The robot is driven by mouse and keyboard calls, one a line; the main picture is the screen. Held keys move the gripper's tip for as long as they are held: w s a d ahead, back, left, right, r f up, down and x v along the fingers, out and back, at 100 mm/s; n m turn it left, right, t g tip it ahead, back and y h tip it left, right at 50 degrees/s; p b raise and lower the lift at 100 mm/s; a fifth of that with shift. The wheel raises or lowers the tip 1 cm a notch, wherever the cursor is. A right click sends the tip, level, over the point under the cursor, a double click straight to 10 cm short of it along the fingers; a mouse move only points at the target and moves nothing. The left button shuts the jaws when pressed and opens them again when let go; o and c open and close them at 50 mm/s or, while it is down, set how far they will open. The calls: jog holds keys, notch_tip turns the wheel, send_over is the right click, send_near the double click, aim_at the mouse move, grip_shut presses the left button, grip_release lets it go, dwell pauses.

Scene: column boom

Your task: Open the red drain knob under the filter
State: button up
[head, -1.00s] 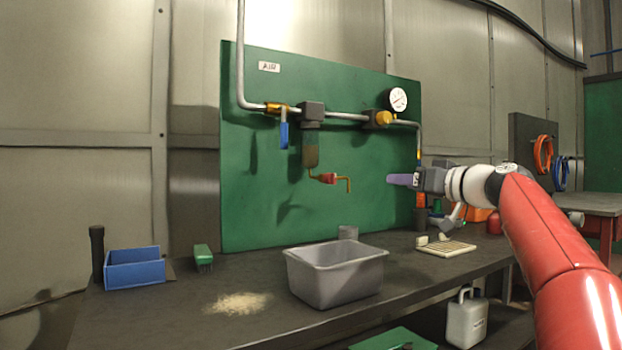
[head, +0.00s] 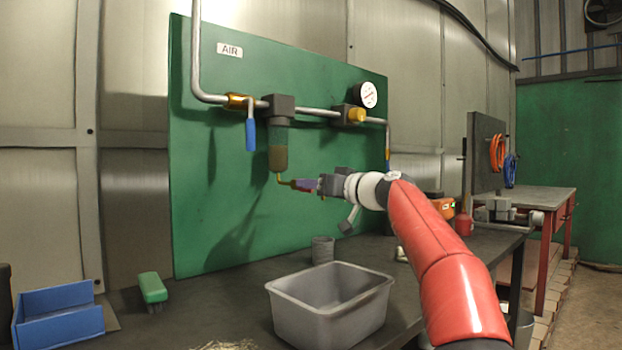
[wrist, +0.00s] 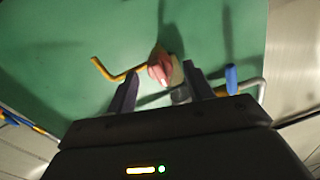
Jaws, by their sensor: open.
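The red drain knob (wrist: 160,66) shows in the wrist view between the two fingers of my gripper (wrist: 161,70). The fingers stand open on either side of it; whether either touches it I cannot tell. A bent brass drain pipe (wrist: 106,70) runs left from the knob. In the head view my gripper (head: 300,184) is at the drain line, and its purple fingers mostly hide the knob. The filter (head: 278,150) hangs above, with a cloudy brown bowl, and the brass pipe (head: 282,180) comes out below it.
A blue-handled valve (head: 250,130) hangs left of the filter, and a gauge (head: 366,95) sits to the right.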

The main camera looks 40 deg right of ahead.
jog(key=shift+w+a, duration=0.15)
jog(key=shift+w, duration=0.6)
jog(key=c, duration=1)
